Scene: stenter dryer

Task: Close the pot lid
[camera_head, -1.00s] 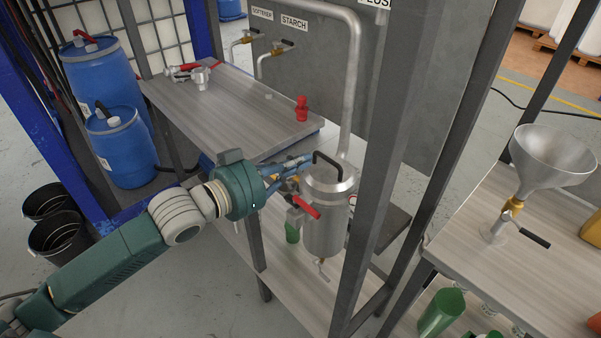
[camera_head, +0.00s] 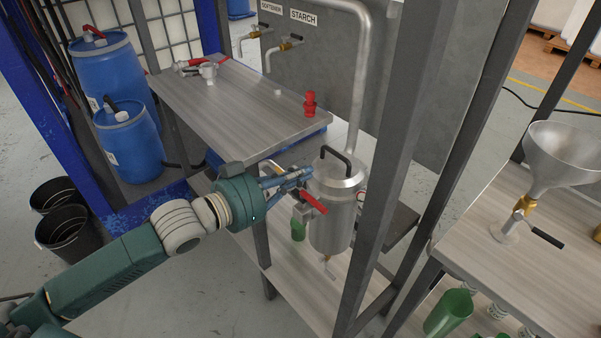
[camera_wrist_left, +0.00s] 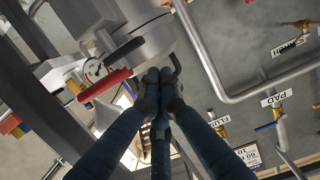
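I cannot tell whether the lid is fully seated. My left gripper (camera_head: 305,173) is just left of the lid, near the handle, with its fingers together. The left wrist view shows the fingertips (camera_wrist_left: 159,85) bunched and apparently empty, near the lid (camera_wrist_left: 140,42) and the handle (camera_wrist_left: 177,62). My right gripper is not in view.
Grey frame posts (camera_head: 393,165) stand close to the pot's right. A wooden table (camera_head: 240,105) behind holds a red fitting (camera_head: 310,103). A steel funnel (camera_head: 560,150) stands on the right bench. Blue drums (camera_head: 127,140) are at the left.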

